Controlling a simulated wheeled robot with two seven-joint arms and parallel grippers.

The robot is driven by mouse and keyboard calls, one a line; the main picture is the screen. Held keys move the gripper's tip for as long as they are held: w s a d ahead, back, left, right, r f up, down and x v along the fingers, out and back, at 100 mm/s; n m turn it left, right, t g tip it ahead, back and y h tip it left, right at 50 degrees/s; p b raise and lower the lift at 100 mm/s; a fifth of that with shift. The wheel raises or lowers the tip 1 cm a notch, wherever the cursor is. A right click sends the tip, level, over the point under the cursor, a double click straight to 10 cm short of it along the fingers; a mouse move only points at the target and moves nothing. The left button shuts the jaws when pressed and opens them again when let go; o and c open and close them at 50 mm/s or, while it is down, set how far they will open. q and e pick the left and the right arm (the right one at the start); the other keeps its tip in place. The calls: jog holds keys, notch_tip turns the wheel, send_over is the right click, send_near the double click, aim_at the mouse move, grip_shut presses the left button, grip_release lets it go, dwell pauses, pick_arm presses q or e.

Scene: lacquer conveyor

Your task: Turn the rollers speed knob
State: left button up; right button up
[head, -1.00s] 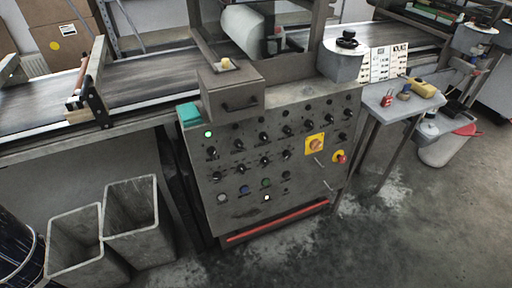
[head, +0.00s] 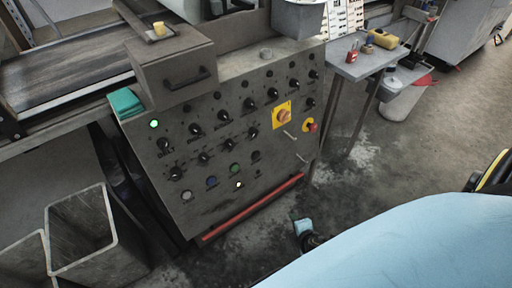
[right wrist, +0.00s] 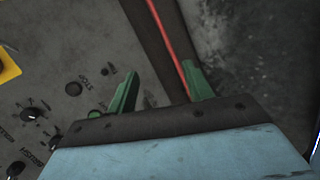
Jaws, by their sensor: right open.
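The grey control panel (head: 225,160) carries rows of black knobs with small labels. The upper row includes a left knob (head: 163,145), a second knob (head: 195,129) and more to the right. I cannot surely read which label says rollers. In the right wrist view, my right gripper (right wrist: 160,80) is open and empty, its two green fingers apart in front of the panel's lower part. A knob (right wrist: 30,114) with a pointer mark shows to its left, apart from the fingers. My left gripper is out of view.
A drawer box (head: 175,75) juts out above the panel, with a teal cloth (head: 126,103) beside it. A yellow switch plate (head: 282,115) and red button (head: 311,127) are at the panel's right. A red bar (head: 265,208) runs along the bottom. Bins (head: 85,235) stand left.

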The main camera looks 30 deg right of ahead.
jog(key=w+r+n+t+b, duration=0.5)
jog(key=w+r+n, duration=0.1)
jog(key=w+r, duration=0.4)
jog(key=n+t+b, duration=0.2)
jog(key=n+t, duration=0.2)
jog(key=n, duration=0.1)
send_near(255, 133)
jog(key=w, duration=0.4)
jog(key=w+d+b, duration=0.1)
jog(key=w, duration=0.2)
jog(key=shift+f, duration=0.2)
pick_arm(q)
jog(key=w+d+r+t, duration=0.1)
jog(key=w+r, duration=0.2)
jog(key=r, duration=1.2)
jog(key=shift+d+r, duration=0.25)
pick_arm(e)
jog(key=shift+w, duration=0.45)
jog(key=c, duration=1)
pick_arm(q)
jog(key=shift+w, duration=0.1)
pick_arm(e)
jog(key=shift+r, duration=0.1)
